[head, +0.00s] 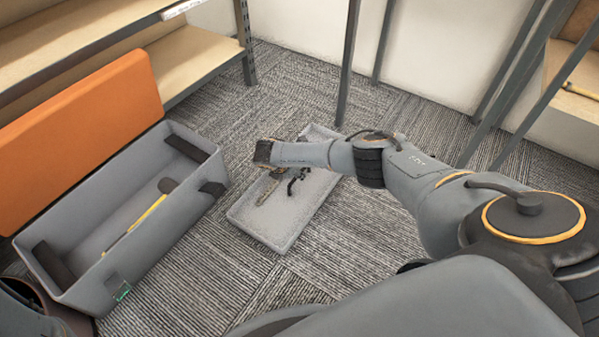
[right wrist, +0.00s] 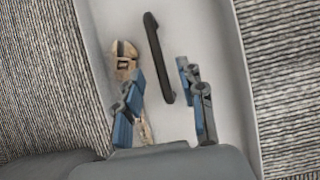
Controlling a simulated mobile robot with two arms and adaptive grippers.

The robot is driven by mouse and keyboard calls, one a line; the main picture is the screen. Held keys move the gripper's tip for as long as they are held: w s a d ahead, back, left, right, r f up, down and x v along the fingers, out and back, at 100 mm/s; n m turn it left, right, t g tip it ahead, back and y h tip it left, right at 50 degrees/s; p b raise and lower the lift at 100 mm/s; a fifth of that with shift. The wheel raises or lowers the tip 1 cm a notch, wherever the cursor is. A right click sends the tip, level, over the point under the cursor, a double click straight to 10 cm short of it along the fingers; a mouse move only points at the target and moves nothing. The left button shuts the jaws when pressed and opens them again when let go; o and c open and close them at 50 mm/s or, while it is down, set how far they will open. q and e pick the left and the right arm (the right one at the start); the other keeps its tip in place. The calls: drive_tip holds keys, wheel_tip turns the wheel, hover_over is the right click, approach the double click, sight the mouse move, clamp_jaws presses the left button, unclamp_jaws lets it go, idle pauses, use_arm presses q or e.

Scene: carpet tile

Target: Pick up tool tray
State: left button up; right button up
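The tool tray is a shallow light-grey tray (head: 283,226) lying on the carpet in the middle of the head view. It also fills the middle of the right wrist view (right wrist: 220,60). A black bar handle (right wrist: 158,58) stands on its floor, beside a worn brownish wrench (right wrist: 124,60) that also shows in the head view (head: 267,191). My right gripper (right wrist: 165,98) is open over the tray, its fingers apart on either side of the handle's near end and not closed on it. In the head view the right gripper (head: 297,180) is partly hidden under my arm. My left gripper is not visible.
A grey open toolbox (head: 190,213) with a raised orange lid (head: 85,130) stands at left, with a yellow-handled hammer (head: 140,220) inside. Shelving (head: 190,60) stands at upper left, and metal rack posts (head: 348,60) stand behind the tray. Carpet (head: 205,290) is clear between toolbox and tray.

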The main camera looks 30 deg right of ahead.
drive_tip(key=shift+d+f+b, duration=0.15)
drive_tip(key=shift+f+b, duration=0.1)
drive_tip(key=shift+b, duration=0.05)
drive_tip(key=b+x, duration=0.4)
drive_tip(key=shift+w+d, duration=0.15)
drive_tip(key=shift+w+d+f+b, duration=0.1)
drive_tip(key=shift+d+f+b, duration=0.15)
drive_tip(key=shift+b, duration=0.3)
drive_tip(key=shift+r, duration=0.1)
clamp_jaws()
drive_tip(key=shift+r, duration=0.1)
